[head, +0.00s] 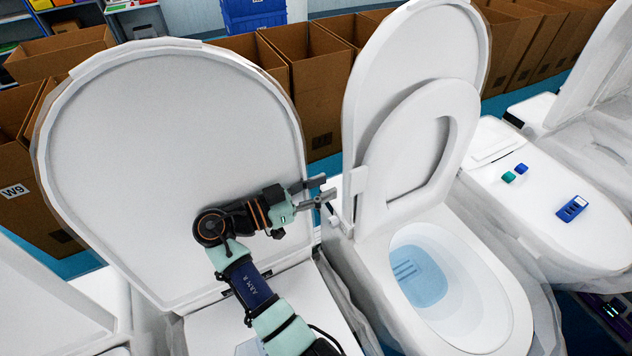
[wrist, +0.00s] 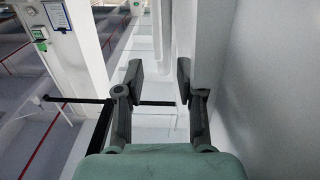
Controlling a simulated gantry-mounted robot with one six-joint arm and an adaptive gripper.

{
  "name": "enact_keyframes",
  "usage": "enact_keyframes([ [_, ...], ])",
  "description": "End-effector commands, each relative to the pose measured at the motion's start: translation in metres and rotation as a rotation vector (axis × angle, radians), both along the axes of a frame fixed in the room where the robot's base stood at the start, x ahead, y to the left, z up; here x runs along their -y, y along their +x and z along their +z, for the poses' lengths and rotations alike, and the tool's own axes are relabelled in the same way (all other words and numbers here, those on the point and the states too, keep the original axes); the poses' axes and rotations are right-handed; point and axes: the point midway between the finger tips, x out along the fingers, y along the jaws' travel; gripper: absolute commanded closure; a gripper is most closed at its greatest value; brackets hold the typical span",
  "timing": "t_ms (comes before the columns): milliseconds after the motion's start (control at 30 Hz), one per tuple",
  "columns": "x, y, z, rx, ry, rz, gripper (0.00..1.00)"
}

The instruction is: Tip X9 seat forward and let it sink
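The middle toilet has its white ring seat (head: 433,125) raised, leaning back against its raised lid (head: 412,48). No X9 label is readable. Its bowl (head: 478,300) is uncovered, with blue water (head: 420,274) inside. My gripper (head: 326,189) is just left of the hinge-side end of the lid and seat, in front of the left toilet's raised lid (head: 170,150). In the wrist view its fingers (wrist: 160,76) are apart with nothing between them. A white surface (wrist: 270,80) fills the right side there. I cannot tell whether a finger touches the lid or seat.
A closed toilet (head: 555,235) at the right carries a blue device (head: 572,208) and small teal and blue items. Open cardboard boxes (head: 320,85) line the back. The space above the middle bowl is clear.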

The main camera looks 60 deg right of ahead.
Motion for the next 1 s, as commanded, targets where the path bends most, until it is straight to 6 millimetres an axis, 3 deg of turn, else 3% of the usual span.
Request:
enact_keyframes([
  [167, 0.011, -0.007, 0.003, -0.001, 0.002, -0.001, 0.62],
  [500, 0.060, -0.036, 0.002, -0.003, 0.004, 0.002, 0.62],
  [833, 0.067, -0.040, 0.000, -0.002, 0.005, 0.005, 0.62],
  [1000, 0.066, -0.039, 0.000, -0.002, 0.005, 0.005, 0.89],
])
